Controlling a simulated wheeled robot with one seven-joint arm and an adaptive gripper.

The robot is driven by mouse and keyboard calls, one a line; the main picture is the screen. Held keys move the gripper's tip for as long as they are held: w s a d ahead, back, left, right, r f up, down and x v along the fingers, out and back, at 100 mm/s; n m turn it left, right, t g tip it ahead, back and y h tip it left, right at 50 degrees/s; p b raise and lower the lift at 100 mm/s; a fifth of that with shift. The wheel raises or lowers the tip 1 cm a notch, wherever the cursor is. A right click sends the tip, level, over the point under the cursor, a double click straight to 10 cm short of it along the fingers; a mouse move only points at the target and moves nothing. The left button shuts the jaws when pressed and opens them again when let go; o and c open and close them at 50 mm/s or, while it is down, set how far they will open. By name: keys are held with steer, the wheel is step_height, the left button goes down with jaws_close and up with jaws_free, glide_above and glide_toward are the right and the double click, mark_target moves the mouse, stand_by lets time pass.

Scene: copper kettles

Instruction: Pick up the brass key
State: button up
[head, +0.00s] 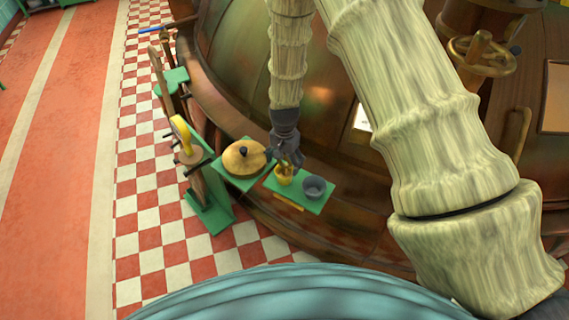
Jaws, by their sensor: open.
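My gripper (291,163) hangs at the lower end of my arm, pointing down, just above a small green shelf (314,205). It is open. A small yellow, brass-coloured object (284,175) is directly under or between the fingers, partly hidden by them. It could be a small cup or the brass key; I cannot tell at this size. I cannot tell whether the fingers touch it. A thin yellow strip (288,206) runs along the shelf's front edge. No clear key shape shows.
A grey cup (314,187) stands on the shelf right of my gripper. A round brass-coloured lidded pot (244,157) sits on another green shelf to the left. The curved copper wall (235,70) rises close behind.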

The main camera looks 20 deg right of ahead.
steer(key=c, duration=1.4)
steer(key=shift+o, duration=0.2)
steer(key=shift+r, duration=0.2)
